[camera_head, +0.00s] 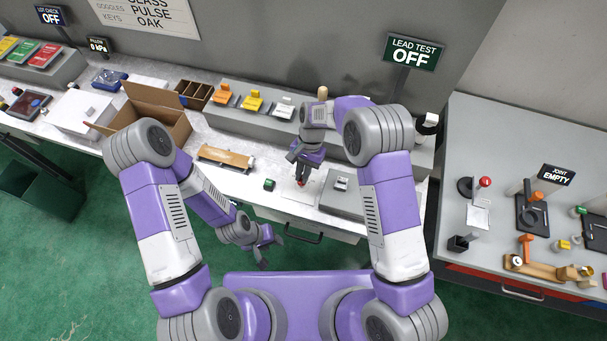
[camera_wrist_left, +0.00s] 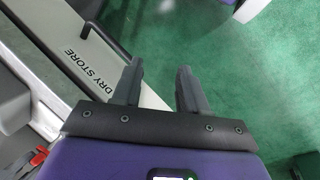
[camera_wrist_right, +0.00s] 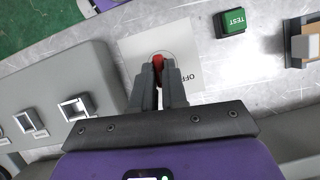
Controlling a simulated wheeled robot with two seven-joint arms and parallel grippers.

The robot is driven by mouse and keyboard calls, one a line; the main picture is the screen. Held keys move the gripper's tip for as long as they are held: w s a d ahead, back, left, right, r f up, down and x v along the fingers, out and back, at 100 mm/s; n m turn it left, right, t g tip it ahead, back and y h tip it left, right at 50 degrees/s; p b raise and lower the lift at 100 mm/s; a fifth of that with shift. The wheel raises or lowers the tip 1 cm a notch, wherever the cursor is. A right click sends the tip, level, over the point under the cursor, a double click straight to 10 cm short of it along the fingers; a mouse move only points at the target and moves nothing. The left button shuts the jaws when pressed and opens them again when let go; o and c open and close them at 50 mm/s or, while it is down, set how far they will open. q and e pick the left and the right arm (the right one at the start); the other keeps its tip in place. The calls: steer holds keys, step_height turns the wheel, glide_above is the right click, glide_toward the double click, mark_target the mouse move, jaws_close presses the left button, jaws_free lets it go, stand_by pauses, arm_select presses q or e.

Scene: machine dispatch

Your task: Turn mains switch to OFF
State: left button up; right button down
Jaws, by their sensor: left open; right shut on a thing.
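The red switch handle (camera_wrist_right: 158,60) stands on a white card (camera_wrist_right: 128,52) with the word OFF printed near its right side in the right wrist view. My right gripper (camera_wrist_right: 159,72) is shut on this handle; its fingers hide much of it. In the head view the right gripper (camera_head: 301,181) points down at the bench, with a bit of red at its tips. My left gripper (camera_head: 271,252) is open and empty, low in front of the bench. In the left wrist view its open fingers (camera_wrist_left: 160,70) have green floor beyond and a DRY STORE drawer front beside them.
A green TEST button (camera_wrist_right: 230,22) is close to the card. A grey box with sockets (camera_head: 341,196) stands on the other side. An open cardboard box (camera_head: 170,122) and a wooden block (camera_head: 226,158) are further left. A LEAD TEST sign (camera_head: 413,52) reads OFF.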

steer(key=n, duration=0.2)
steer(key=n+h+b, duration=0.1)
steer(key=n+h, duration=0.1)
steer(key=n, duration=0.1)
steer(key=shift+w+a+n, duration=0.1)
steer(key=shift+a+n, duration=0.15)
steer(key=shift+n, duration=0.05)
steer(key=shift+a+n+h+b, duration=0.15)
steer(key=shift+n+h+b, duration=0.7)
steer(key=shift+n, duration=1.45)
steer(key=c, duration=1.2)
jaws_free()
steer(key=shift+o, duration=0.2)
steer(key=shift+h, duration=0.25)
steer(key=v, duration=0.7)
steer(key=shift+r, duration=0.35)
